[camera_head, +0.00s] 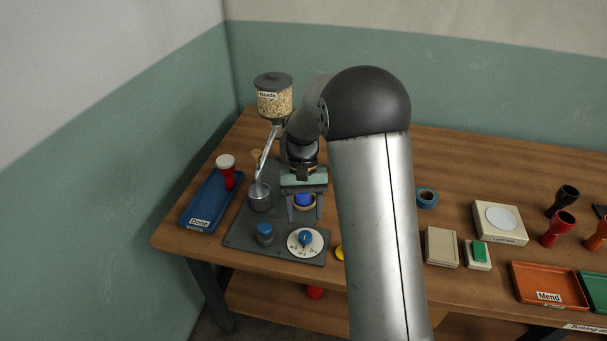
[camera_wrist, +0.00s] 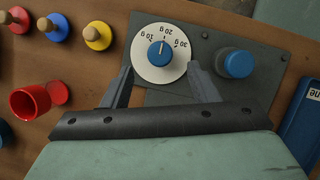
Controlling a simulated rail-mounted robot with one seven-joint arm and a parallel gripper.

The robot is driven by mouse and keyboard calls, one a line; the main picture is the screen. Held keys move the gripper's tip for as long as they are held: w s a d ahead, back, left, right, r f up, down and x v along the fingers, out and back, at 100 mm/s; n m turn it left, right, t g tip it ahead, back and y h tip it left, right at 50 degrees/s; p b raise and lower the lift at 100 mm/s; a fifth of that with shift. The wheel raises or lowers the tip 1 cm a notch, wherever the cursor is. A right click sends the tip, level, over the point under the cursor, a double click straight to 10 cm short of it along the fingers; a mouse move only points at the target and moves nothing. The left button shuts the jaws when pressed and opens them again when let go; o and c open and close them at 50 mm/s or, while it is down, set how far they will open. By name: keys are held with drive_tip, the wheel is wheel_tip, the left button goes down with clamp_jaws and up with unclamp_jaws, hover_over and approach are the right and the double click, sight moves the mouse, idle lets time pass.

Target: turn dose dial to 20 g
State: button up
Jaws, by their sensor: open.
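The dose dial (camera_head: 305,242) is a white disc with a blue knob on a dark grey plate (camera_head: 248,240). In the wrist view, the dial (camera_wrist: 148,72) shows marks for 10 g, 20 g and 30 g. My gripper (camera_head: 305,211) is open and empty, fingers pointing down, behind the dial in the head view. In the wrist view, its fingertips (camera_wrist: 160,71) frame the dial's near edge, apart from the knob.
A blue cylindrical button (camera_wrist: 236,63) stands beside the dial. A bead hopper (camera_head: 274,98), a metal cup (camera_head: 260,198) and a blue Done tray (camera_head: 205,205) with a red drum (camera_head: 228,174) are nearby. Wooden-handled discs (camera_wrist: 97,35) and a red cup (camera_wrist: 29,101) lie at the other side.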

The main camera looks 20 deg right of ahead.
drive_tip(key=v, duration=1.2)
drive_tip(key=s+a+f+n+t, duration=0.1)
drive_tip(key=s+t, duration=0.1)
drive_tip(key=s, duration=1.1)
drive_tip(key=s+a+f+n+t, duration=0.1)
drive_tip(key=s+f+t, duration=0.1)
drive_tip(key=s, duration=1.2)
drive_tip(key=shift+s+f+n+t+h, duration=0.25)
drive_tip(key=shift+s+n+t+h, duration=0.05)
drive_tip(key=shift+t, duration=0.1)
